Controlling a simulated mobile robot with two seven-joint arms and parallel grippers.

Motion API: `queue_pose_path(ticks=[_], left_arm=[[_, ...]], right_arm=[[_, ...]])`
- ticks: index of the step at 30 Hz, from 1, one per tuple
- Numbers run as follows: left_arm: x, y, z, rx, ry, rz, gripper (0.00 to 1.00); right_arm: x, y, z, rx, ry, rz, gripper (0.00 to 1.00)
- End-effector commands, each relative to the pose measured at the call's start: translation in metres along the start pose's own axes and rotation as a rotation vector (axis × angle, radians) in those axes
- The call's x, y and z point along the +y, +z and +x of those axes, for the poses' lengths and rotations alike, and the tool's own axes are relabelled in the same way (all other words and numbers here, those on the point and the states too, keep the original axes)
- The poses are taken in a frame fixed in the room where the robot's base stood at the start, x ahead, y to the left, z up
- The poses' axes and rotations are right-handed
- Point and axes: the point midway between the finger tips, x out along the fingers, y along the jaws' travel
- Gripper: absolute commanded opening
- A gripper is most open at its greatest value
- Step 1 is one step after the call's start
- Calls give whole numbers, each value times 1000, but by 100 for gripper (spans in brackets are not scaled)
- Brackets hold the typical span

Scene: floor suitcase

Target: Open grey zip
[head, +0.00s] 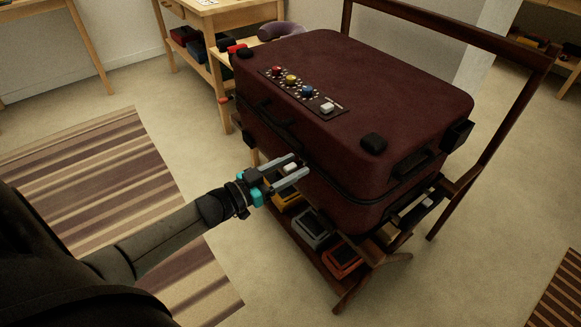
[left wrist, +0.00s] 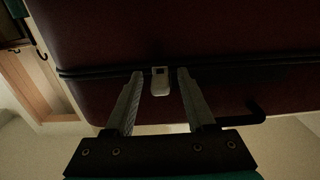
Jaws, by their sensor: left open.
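A dark red suitcase (head: 350,100) lies flat on a wooden rack, with a dark zip line (left wrist: 100,72) running around its side. The grey zip pull (left wrist: 160,82) hangs on that line in the left wrist view; it shows as a small pale piece (head: 290,167) in the head view. My left gripper (head: 297,169) is open at the suitcase's near side. In the left wrist view its two fingers (left wrist: 157,82) stand on either side of the pull, with gaps showing between. I cannot tell how deep the pull sits between them. My right gripper is not in view.
Coloured knobs (head: 292,83) and a white piece (head: 327,108) are on the suitcase top. Several coloured boxes (head: 313,230) sit on the rack's lower shelf. A wooden table (head: 222,17) stands behind. Striped rugs (head: 90,165) lie on open floor at left.

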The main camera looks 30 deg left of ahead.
Motion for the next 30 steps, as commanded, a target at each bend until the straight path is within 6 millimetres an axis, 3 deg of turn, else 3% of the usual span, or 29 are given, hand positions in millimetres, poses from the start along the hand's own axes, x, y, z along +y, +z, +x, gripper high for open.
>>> queue_pose_path(ticks=[4,19,30], left_arm=[[0,0,0,0,0,0,55],[0,0,0,0,0,0,0],[0,0,0,0,0,0,0]], right_arm=[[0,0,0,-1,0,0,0],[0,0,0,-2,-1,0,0],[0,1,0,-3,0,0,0]])
